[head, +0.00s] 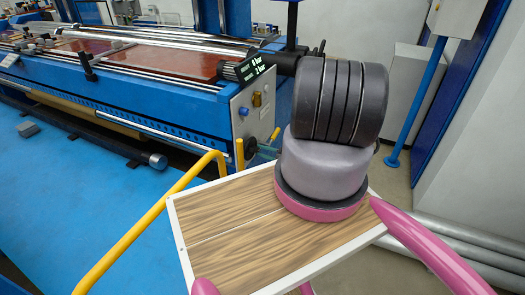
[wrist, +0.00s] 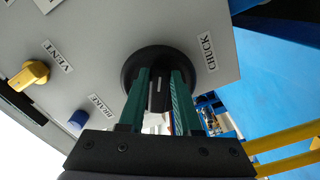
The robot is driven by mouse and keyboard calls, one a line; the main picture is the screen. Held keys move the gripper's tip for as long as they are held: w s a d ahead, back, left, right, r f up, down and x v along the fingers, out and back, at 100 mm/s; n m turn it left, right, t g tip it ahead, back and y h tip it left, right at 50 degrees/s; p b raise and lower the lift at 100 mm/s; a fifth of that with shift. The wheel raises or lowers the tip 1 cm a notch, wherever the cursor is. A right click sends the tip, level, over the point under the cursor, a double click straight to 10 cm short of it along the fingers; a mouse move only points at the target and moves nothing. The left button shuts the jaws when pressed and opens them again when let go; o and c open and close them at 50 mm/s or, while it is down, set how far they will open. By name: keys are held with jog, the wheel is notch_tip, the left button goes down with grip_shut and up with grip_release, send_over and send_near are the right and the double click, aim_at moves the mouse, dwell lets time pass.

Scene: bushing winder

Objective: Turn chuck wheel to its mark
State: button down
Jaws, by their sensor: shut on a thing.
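The chuck wheel (wrist: 158,54) is a dark round wheel on the grey panel, beside the CHUCK label (wrist: 207,52) in the wrist view. My gripper (wrist: 160,78) has its two green fingers on either side of a dark bar at the wheel's middle and is shut on it. A short pale line shows on the bar between the fingers. I cannot make out the target mark on the panel.
A yellow VENT knob (wrist: 36,73) and a blue BRAKE knob (wrist: 78,119) sit on the same panel, left of the wheel. A yellow rail (head: 150,222) stands in front of the blue machine (head: 165,95). Blue floor (head: 75,190) lies open at left.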

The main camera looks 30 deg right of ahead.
jog(key=m, duration=0.4)
jog(key=s+a+f+m, duration=0.1)
jog(key=m, duration=0.6)
jog(key=shift+s+a+f+m, duration=0.2)
jog(key=shift+s+a+m, duration=0.1)
jog(key=shift+a+m, duration=0.1)
dwell(0.3)
jog(key=c, duration=0.6)
grip_release()
jog(key=v, duration=1)
jog(key=shift+s+d, duration=0.3)
